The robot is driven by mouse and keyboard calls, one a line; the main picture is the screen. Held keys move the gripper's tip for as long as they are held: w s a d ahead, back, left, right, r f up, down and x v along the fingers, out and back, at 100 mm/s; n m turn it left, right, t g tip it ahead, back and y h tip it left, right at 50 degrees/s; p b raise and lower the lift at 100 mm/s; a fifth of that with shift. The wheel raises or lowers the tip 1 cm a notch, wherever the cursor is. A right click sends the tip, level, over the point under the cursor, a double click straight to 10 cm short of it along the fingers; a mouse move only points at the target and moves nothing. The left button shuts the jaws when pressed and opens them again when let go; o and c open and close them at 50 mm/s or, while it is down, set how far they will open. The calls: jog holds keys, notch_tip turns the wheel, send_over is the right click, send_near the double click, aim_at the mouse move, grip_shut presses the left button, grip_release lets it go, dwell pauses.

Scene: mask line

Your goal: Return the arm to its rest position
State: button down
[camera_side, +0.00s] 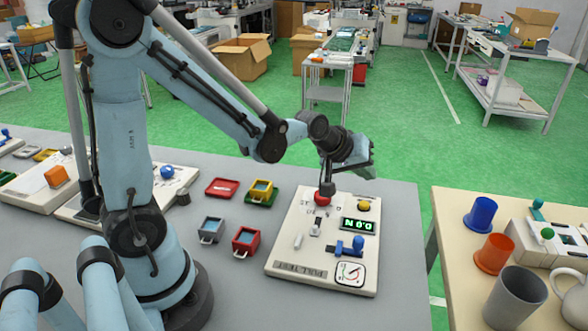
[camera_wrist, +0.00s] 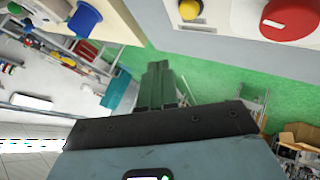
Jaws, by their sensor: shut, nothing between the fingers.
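My gripper (camera_side: 366,168) hangs at the end of my light blue arm, above the back edge of the white pull-test panel (camera_side: 290,228). In the wrist view my gripper (camera_wrist: 158,68) shows as two greenish-grey fingers closed together with nothing between them. The fingers appear against the green floor, clear of any object. The panel carries a red button (camera_side: 322,199), a yellow button (camera_side: 363,206), a lit green display (camera_side: 358,225) and a dial (camera_side: 350,273). The red button (camera_wrist: 291,18) and yellow button (camera_wrist: 190,9) also show at the top of the wrist view.
Small red, yellow and grey trays, including a red tray (camera_side: 222,188), lie on the grey bench left of the panel. A beige table (camera_side: 455,262) at right holds a blue cup (camera_side: 481,214), an orange cup (camera_side: 494,254) and a grey cup (camera_side: 515,298). A green-floored gap separates them.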

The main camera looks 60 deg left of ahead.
jog(key=s+d+r+m+g, duration=0.1)
jog(key=s+m, duration=0.3)
jog(key=s, duration=0.4)
jog(key=s+d+r+m+g, duration=0.1)
jog(key=s+r+m, duration=0.2)
jog(key=s, duration=0.4)
jog(key=shift+s+m, duration=0.35)
jog(key=shift+m, duration=0.25)
jog(key=shift+r, duration=0.1)
